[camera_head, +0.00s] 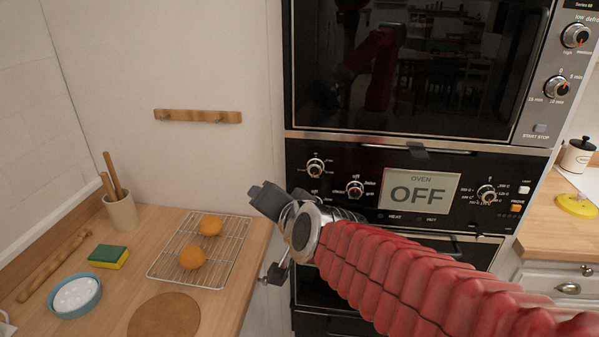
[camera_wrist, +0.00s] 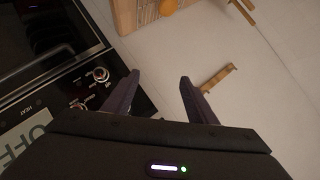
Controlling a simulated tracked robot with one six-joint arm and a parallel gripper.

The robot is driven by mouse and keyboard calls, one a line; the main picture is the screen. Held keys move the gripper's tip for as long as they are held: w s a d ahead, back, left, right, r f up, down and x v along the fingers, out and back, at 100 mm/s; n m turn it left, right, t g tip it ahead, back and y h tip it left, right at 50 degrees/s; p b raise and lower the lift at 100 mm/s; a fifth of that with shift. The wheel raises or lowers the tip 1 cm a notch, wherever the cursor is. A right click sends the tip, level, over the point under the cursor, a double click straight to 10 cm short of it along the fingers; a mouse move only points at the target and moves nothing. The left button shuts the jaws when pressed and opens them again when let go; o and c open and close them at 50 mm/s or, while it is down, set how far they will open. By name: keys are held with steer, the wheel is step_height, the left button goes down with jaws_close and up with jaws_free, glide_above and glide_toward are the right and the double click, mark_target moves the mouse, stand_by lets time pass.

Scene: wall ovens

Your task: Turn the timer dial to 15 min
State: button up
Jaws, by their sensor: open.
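The timer dial (camera_head: 557,87) is the lower silver knob on the microwave's right-hand panel, with 5 min, 10 min and 15 min marks around it. Its exact setting is too small to read surely. The 15 min mark is at its lower left. My gripper (camera_head: 270,238) is open and empty, in front of the oven's left edge, far left of and below the dial. In the wrist view my gripper (camera_wrist: 156,92) has its two dark fingers apart with nothing between them. The timer dial is not visible there.
Another knob (camera_head: 575,36) sits above the dial, and a START STOP button (camera_head: 540,128) below. The oven panel has a left knob (camera_head: 315,167), middle knob (camera_head: 354,188), right knob (camera_head: 487,195) and a display (camera_head: 420,193) reading OFF.

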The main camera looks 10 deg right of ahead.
steer(key=s+d+f+n+g+h, duration=0.1)
steer(key=s+d+f+n+g, duration=0.1)
steer(key=s, duration=0.4)
steer(key=s+d+f+n+g+h, duration=0.1)
steer(key=s+d+f+n+g, duration=0.1)
steer(key=s+d, duration=0.4)
steer(key=s+d+f+n+g+h, duration=0.1)
steer(key=s+d+f+n+g, duration=0.1)
steer(key=s, duration=0.6)
step_height(320, 180, down, 3)
steer(key=shift+s+d+r+n+g, duration=0.25)
steer(key=shift+d+n+g, duration=0.2)
steer(key=shift+d, duration=0.65)
steer(key=shift+c, duration=0.6)
